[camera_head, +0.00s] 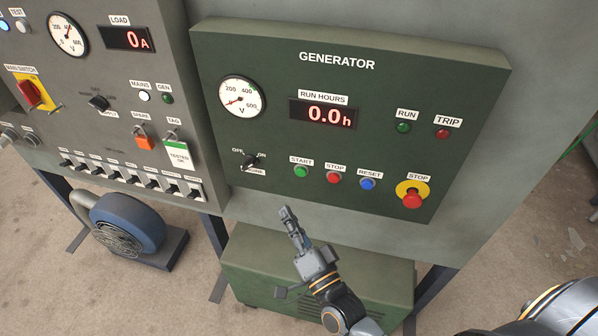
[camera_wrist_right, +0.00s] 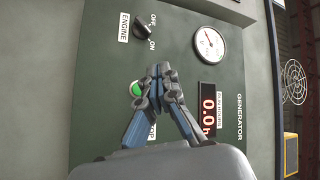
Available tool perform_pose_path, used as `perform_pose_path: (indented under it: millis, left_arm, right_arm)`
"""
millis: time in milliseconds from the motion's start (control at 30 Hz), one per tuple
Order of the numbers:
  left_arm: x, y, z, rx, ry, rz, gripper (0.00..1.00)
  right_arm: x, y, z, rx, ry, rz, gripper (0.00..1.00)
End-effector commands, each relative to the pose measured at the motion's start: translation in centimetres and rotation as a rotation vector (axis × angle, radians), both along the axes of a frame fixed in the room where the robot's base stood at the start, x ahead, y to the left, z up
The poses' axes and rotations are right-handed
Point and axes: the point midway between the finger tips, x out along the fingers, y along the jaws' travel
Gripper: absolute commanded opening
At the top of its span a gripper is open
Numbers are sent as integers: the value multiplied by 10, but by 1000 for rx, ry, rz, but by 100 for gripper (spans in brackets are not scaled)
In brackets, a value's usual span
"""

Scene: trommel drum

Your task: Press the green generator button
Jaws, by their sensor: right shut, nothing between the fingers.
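The green START button (camera_head: 301,171) sits on the lower part of the dark green GENERATOR panel (camera_head: 290,82), left of the red STOP button (camera_head: 333,177). In the right wrist view the green button (camera_wrist_right: 135,89) shows just left of my fingers, partly covered by them. My right gripper (camera_head: 287,213) is shut and empty. In the head view its fingertips lie below the START button in the picture; in the right wrist view (camera_wrist_right: 160,71) they point towards the panel. I see no contact with the button. My left gripper is not in view.
Close by are the ENGINE switch (camera_head: 250,163), blue RESET button (camera_head: 367,183) and red emergency STOP (camera_head: 411,197) on yellow. The run-hours display (camera_head: 322,113) reads 0.0. A grey switch panel (camera_head: 110,60) stands left. A green box (camera_head: 250,262) sits below.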

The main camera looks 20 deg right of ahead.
Motion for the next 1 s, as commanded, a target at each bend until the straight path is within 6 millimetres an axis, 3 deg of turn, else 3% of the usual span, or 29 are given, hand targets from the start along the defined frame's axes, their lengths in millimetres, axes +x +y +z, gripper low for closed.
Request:
perform_pose_path:
  millis: [267,733,1000]
  left_arm:
    - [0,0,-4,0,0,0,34]
    - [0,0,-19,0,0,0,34]
    - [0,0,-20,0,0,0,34]
  right_arm:
    - [11,-7,-2,-4,0,0,0]
    - [63,-42,-1,-4,0,0,0]
    - [73,-49,-1,-2,2,-1,0]
